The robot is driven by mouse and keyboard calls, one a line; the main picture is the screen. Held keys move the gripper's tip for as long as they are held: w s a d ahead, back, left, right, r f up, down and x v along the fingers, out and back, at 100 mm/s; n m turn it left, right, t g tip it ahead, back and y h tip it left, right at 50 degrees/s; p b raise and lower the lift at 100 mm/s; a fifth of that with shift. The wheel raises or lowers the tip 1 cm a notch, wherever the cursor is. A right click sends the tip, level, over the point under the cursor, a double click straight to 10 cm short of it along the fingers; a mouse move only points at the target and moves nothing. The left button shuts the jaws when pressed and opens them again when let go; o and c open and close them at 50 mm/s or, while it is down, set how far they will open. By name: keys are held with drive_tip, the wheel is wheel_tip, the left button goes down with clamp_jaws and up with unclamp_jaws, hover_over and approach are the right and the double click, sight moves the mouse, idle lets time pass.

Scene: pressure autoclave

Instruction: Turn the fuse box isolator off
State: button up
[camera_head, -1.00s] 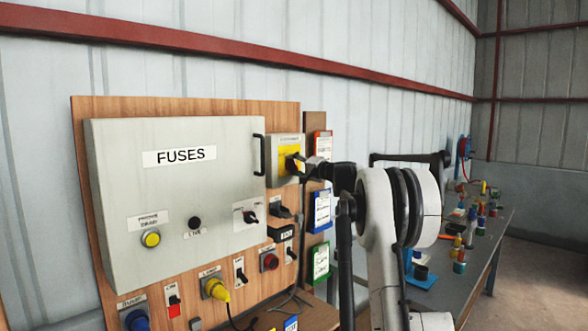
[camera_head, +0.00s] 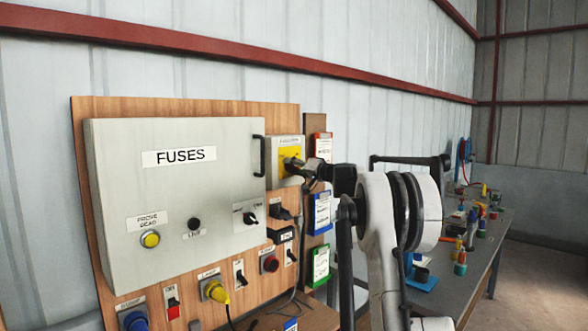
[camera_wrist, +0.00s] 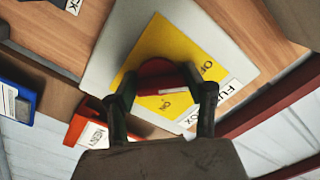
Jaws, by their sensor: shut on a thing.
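The fuse box isolator (camera_head: 286,148) is a pale box with a yellow plate, right of the grey fuse box (camera_head: 120,205). In the wrist view its yellow plate (camera_wrist: 160,43) carries the words OFF and ON. A dark red rotary knob (camera_wrist: 160,72) sits on the plate. My gripper (camera_head: 293,164) is at the isolator's front. In the wrist view my gripper (camera_wrist: 167,84) has one finger on each side of the knob and is shut on it. The fingers cover the knob's sides, and I cannot tell exactly where the knob points.
A black door handle (camera_head: 259,154) stands out left of the isolator. Red (camera_head: 323,146), blue (camera_head: 322,211) and green (camera_head: 320,265) document holders hang close on the right. Switches and sockets fill the board below. A bench (camera_head: 487,247) with small items extends right.

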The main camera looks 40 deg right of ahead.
drive_tip(key=shift+a, duration=0.1)
drive_tip(key=o, duration=1.1)
drive_tip(key=shift+o, duration=0.2)
drive_tip(key=s+d, duration=0.1)
drive_tip(key=s, duration=1.1)
drive_tip(key=shift+d, duration=0.1)
